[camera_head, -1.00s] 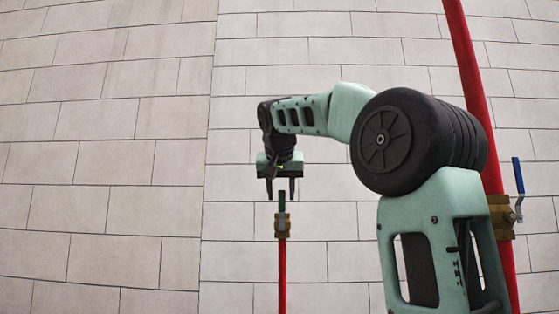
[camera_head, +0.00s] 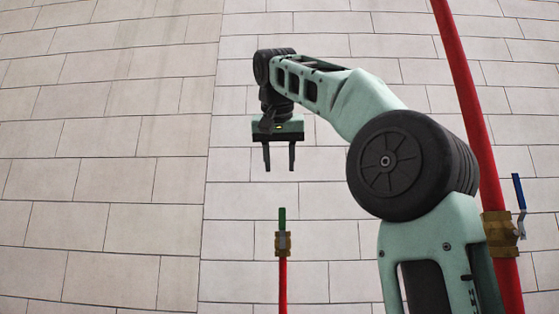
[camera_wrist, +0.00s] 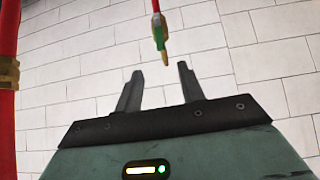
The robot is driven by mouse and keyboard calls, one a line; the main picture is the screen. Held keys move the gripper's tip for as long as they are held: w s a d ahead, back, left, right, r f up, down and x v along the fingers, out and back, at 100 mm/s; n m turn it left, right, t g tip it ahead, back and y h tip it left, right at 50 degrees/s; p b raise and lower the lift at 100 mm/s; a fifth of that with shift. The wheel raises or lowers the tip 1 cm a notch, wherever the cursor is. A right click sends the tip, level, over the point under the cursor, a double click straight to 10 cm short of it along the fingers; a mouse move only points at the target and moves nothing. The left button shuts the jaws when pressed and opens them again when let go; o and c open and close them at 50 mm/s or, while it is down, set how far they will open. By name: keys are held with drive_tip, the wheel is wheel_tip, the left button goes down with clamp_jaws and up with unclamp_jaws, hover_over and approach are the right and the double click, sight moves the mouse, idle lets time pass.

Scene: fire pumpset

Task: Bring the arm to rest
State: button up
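My gripper (camera_head: 279,168) hangs from my raised arm with its two dark fingers pointing down, apart and with nothing between them. It is above the green-handled valve (camera_head: 282,232) on the thin red pipe, with a clear gap between the fingertips and the green handle. In the wrist view my gripper (camera_wrist: 158,76) also shows open and empty. The valve with the green handle (camera_wrist: 159,32) appears beyond the fingertips there, apart from them.
A thick red pipe (camera_head: 465,85) runs up the right side behind my arm. It carries a brass valve (camera_head: 499,233) with a blue lever (camera_head: 518,192). A pale tiled wall (camera_head: 110,150) fills the background. The left side is free.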

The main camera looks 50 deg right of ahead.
idle(0.4)
drive_tip(key=w+a+f+n+y+b, duration=0.2)
drive_tip(key=w+a+f+n, duration=0.15)
drive_tip(key=a+f, duration=0.35)
drive_tip(key=w+a+f+n+y+b, duration=0.1)
drive_tip(key=w+a+f+n, duration=0.3)
drive_tip(key=f, duration=0.6)
drive_tip(key=a+f+n+g+y+b, duration=0.1)
drive_tip(key=a+f+n+y+b, duration=0.25)
drive_tip(key=a+f, duration=1.35)
drive_tip(key=s+a+f+n+g+y+b, duration=0.1)
drive_tip(key=s+a+f+n, duration=0.2)
drive_tip(key=f, duration=0.5)
drive_tip(key=s+a+f+n+g+b, duration=0.1)
drive_tip(key=s+a+f, duration=0.2)
drive_tip(key=s+f, duration=0.35)
drive_tip(key=s+a+f+n+g+b, duration=0.1)
drive_tip(key=s+f+n+g+b, duration=0.1)
drive_tip(key=s+f, duration=1.2)
wheel_tip(320, 180, down, 4)
drive_tip(key=shift+s+r+n, duration=0.2)
drive_tip(key=shift+s+n, duration=0.05)
drive_tip(key=shift+n, duration=0.35)
